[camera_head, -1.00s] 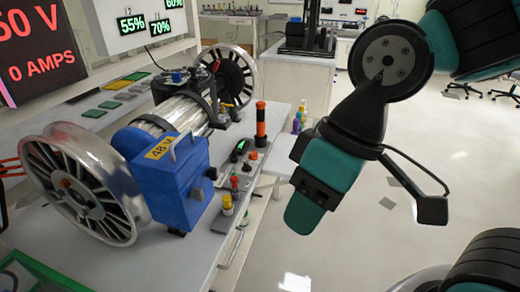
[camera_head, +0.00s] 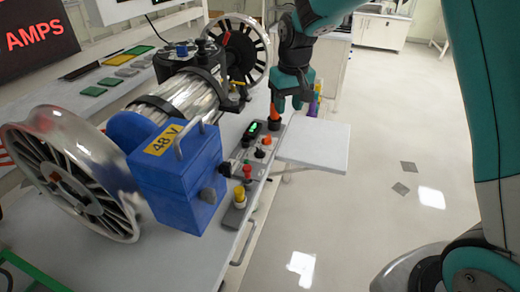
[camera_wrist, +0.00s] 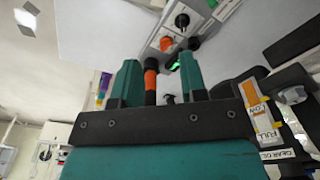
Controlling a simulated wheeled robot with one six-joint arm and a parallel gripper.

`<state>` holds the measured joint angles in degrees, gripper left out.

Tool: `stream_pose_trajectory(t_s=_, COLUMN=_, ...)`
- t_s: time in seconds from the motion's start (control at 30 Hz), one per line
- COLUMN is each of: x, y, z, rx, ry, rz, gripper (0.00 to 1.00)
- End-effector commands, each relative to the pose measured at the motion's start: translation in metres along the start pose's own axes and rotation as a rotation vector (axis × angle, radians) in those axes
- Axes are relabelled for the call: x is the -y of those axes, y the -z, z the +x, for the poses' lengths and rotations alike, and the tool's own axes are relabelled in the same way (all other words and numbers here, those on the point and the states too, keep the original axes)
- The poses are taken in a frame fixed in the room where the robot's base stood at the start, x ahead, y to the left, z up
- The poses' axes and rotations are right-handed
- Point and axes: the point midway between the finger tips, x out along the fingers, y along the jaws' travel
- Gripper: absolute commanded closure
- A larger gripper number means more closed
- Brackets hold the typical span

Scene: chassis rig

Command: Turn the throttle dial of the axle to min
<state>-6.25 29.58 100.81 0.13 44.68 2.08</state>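The axle has two silver wheels, a silver drum and a blue 48 V box (camera_head: 178,178) on the bench. Beside it runs a control panel with a green-lit display (camera_head: 252,128), an orange knob (camera_head: 266,141), a red knob (camera_head: 247,171) and a yellow knob (camera_head: 239,195). I cannot tell which control is the throttle dial. My gripper (camera_head: 285,100) is pointing down at the panel's far end, by an orange-and-black upright cylinder (camera_head: 274,114). In the wrist view my gripper (camera_wrist: 160,72) is open, and the cylinder (camera_wrist: 151,76) shows between its fingers, contact unclear.
A small white side table (camera_head: 314,144) juts out right of the panel. Bright bottles (camera_head: 316,100) stand behind my gripper. The wrist view shows a gauge labelled LOW and FULL (camera_wrist: 262,115) at the right. Open floor (camera_head: 345,220) lies to the right.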

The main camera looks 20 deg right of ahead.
Motion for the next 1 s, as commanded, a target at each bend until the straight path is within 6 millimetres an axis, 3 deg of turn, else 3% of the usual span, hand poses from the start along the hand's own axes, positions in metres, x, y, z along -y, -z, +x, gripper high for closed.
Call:
stream_pose_trajectory(t_s=0.03, x=0.009, y=0.022, z=0.01, rx=0.019, ry=0.001, rz=-0.013, gripper=0.61)
stream_pose_trajectory(t_s=0.1, x=0.02, y=0.044, z=0.018, rx=0.042, ry=0.001, rz=-0.025, gripper=0.61)
stream_pose_trajectory(t_s=0.3, x=0.039, y=0.077, z=0.034, rx=0.081, ry=0.0, rz=-0.045, gripper=0.61)
stream_pose_trajectory(t_s=0.57, x=0.042, y=0.081, z=0.057, rx=0.092, ry=0.0, rz=-0.048, gripper=0.61)
stream_pose_trajectory(t_s=1.0, x=0.042, y=0.071, z=0.154, rx=0.091, ry=0.0, rz=-0.048, gripper=0.61)
